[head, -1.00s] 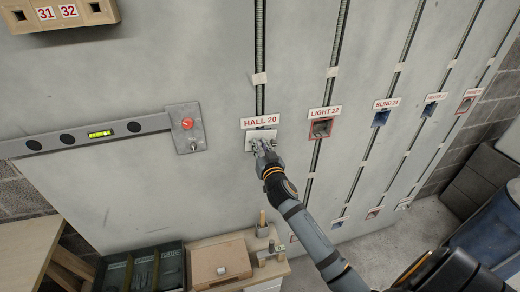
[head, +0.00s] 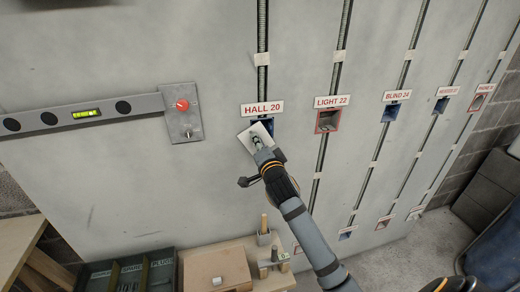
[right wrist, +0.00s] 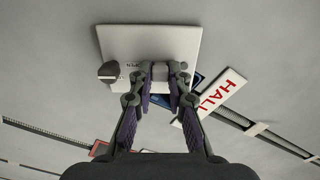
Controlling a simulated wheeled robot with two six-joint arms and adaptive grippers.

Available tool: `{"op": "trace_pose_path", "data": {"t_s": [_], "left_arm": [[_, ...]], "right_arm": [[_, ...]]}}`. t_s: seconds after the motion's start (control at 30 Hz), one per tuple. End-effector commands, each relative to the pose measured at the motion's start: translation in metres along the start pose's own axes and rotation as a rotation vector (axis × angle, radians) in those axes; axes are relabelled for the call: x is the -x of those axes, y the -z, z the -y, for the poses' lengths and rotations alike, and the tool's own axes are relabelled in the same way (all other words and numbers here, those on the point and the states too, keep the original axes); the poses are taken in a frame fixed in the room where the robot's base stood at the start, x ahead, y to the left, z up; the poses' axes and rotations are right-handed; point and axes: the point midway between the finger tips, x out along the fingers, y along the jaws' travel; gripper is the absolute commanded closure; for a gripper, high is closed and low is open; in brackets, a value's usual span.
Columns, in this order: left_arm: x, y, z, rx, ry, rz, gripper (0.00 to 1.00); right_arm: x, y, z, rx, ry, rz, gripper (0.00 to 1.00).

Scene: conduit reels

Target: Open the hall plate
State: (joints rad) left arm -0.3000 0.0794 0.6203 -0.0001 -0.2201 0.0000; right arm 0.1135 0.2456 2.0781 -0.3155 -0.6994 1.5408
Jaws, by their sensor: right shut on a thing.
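The hall plate (head: 247,137) is a small white square cover, tilted below the HALL 20 label (head: 262,108). A blue wall box (head: 268,124) shows beside its upper right edge, so the plate covers the box only partly. My right gripper (head: 262,149) is at the plate. In the right wrist view my right gripper (right wrist: 159,72) is shut on a small pale block on the plate (right wrist: 145,40). A dark round knob (right wrist: 108,70) sits on the plate to the left of the fingers. My left gripper is not in view.
The LIGHT 22 box (head: 328,121) and the BLIND 24 box (head: 391,112) are to the right on the same grey wall. A switch panel (head: 181,112) with a red knob is on the left. A bench with a wooden box (head: 214,266) stands below.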

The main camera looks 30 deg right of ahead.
Motion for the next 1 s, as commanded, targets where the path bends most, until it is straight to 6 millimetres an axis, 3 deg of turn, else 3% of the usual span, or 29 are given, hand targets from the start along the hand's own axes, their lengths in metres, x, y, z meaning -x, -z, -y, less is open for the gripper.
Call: {"op": "trace_pose_path", "data": {"t_s": [0.1,0.5,1.0], "left_arm": [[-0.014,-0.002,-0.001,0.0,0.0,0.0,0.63],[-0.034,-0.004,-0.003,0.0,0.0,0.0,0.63],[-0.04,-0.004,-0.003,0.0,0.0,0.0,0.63]], "right_arm": [[0.0,-0.005,-0.004,-0.107,0.0,0.0,1.0],[0.0,-0.012,-0.002,-0.379,-0.002,0.0,1.0],[0.0,-0.014,0.0,-0.479,-0.003,0.0,1.0]]}}
